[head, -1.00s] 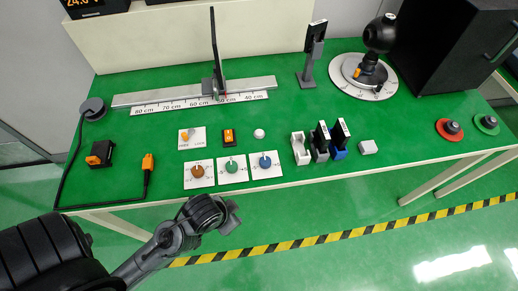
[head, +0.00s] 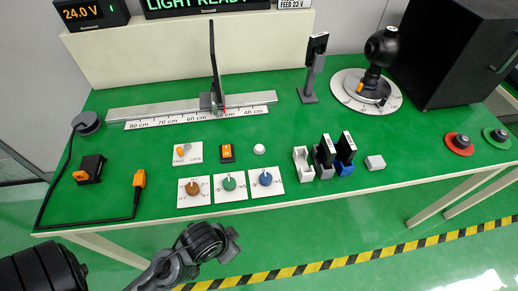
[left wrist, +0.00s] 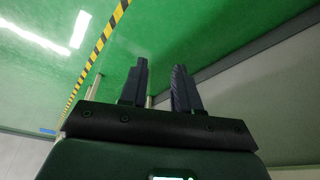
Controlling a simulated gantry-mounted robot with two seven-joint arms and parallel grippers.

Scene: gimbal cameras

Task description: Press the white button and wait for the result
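The white button (head: 259,149) is a small round knob on the green table, right of an orange-and-black rocker switch (head: 226,152). Nothing touches the button. My left gripper (head: 233,243) is in front of the table's near edge, below and to the left of the button in the head view. In the left wrist view my left gripper (left wrist: 160,68) has its two dark fingers apart with nothing between them. My right gripper is in neither view. A display (head: 208,5) at the back reads "LIGHT READY", with its top cut off.
Three dials (head: 229,182) sit in front of the button, near the table's front edge. White, grey and blue holders (head: 303,164) stand to its right. A ruled rail (head: 140,113) with an upright plate lies behind. Another display (head: 92,12) reads 24.0 V.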

